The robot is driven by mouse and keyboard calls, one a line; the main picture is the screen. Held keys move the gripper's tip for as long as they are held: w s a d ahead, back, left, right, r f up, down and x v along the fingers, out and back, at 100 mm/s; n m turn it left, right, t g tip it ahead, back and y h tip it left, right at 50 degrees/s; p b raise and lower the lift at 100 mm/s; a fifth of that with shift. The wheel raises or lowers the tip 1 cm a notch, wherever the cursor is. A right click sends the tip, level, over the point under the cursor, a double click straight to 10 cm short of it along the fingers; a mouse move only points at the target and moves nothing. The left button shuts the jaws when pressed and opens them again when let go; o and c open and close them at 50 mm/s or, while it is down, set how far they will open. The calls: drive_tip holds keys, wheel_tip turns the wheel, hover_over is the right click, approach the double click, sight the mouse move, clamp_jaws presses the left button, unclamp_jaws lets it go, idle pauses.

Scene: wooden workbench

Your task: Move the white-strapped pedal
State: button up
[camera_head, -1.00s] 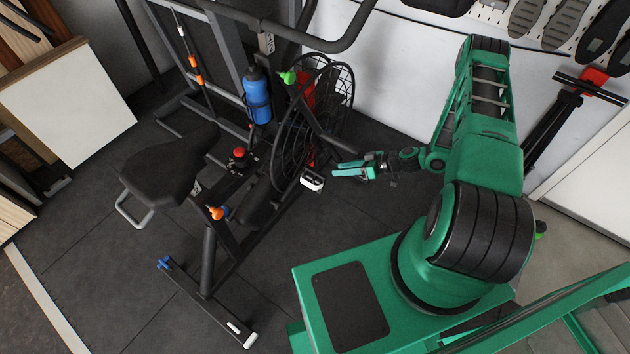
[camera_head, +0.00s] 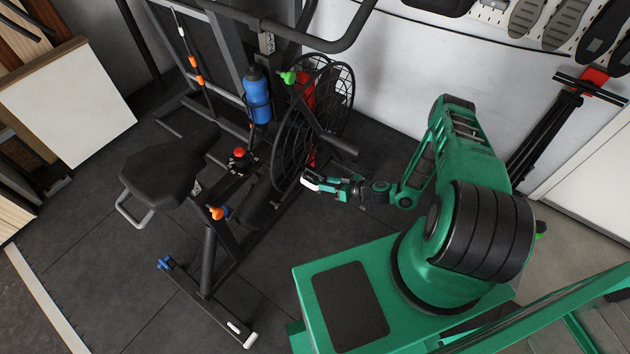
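The white-strapped pedal (camera_head: 308,184) is on the right side of the exercise bike, low beside the fan wheel (camera_head: 292,150). Only its white strap edge shows clearly; much of the rest is hidden behind the fingers. My gripper (camera_head: 320,184) is right at the pedal, reaching in from the right, with its teal fingers over or against it. The view is too small to tell whether the fingers are closed on the pedal or only touching it.
The bike's black seat (camera_head: 165,170) is left of the fan wheel, and a blue bottle (camera_head: 257,95) is mounted above. A crank-side bar (camera_head: 338,145) juts out just above my gripper. The dark floor (camera_head: 290,240) is clear in front.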

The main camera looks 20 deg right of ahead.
sight(314, 180)
drive_tip(key=shift+x, duration=1.95)
